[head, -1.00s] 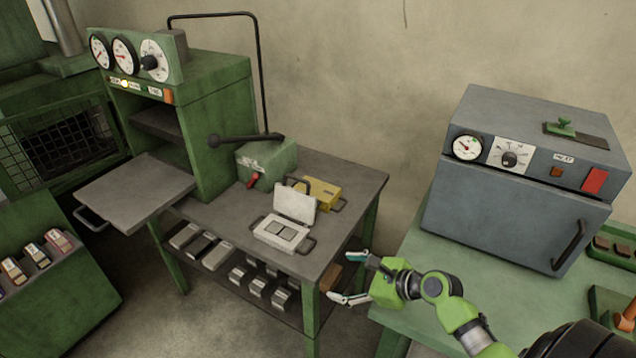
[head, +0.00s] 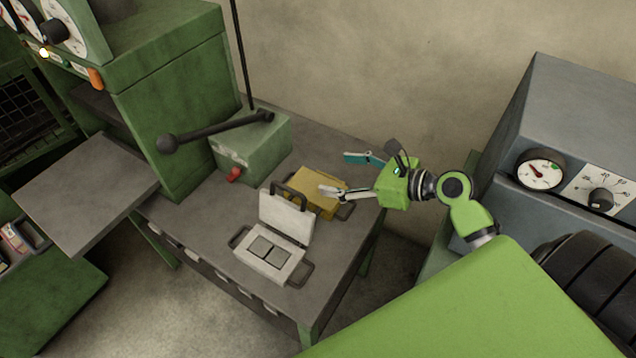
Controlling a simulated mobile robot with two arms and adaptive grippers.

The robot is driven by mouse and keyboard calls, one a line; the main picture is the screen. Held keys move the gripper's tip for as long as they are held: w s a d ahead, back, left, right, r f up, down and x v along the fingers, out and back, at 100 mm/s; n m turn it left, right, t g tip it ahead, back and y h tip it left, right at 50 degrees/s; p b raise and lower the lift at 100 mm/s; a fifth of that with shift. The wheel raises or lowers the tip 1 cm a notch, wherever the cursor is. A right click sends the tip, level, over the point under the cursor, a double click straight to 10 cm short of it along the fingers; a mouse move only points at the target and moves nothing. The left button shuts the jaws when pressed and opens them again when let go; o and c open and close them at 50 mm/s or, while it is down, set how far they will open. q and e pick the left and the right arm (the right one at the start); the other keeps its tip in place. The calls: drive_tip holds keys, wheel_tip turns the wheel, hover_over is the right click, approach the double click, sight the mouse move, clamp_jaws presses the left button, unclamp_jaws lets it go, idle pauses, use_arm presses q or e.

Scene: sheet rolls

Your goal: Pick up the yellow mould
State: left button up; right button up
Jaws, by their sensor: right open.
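The yellow mould (head: 316,184) lies closed on the grey-topped workbench (head: 205,222), behind an open white mould. It has a dark handle at its right end. My right gripper (head: 340,174) is open and empty, its fingers pointing left. The near finger overlaps the right part of the yellow mould in the head view; I cannot tell whether it touches. The far finger shows beyond the mould, against the bench's back edge and wall. My left gripper is not in view.
The open white mould (head: 268,258) stands just in front, its lid (head: 284,218) raised close to the yellow one. A green box with a red lever (head: 250,146) and a green press (head: 175,80) stand to the left. A grey oven (head: 585,120) is at the right.

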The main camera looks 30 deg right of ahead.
approach(316, 186)
drive_tip(key=shift+w+a+f+b, duration=0.45)
drive_tip(key=shift+w+a+f, duration=0.3)
drive_tip(key=shift+f, duration=0.2)
drive_tip(key=shift+w+f, duration=0.25)
drive_tip(key=x, duration=0.7)
drive_tip(key=shift+w, duration=0.1)
drive_tip(key=c, duration=1.7)
drive_tip(key=shift+w+r+p, duration=0.1)
drive_tip(key=shift+r+p, duration=0.2)
drive_tip(key=shift+c, duration=0.7)
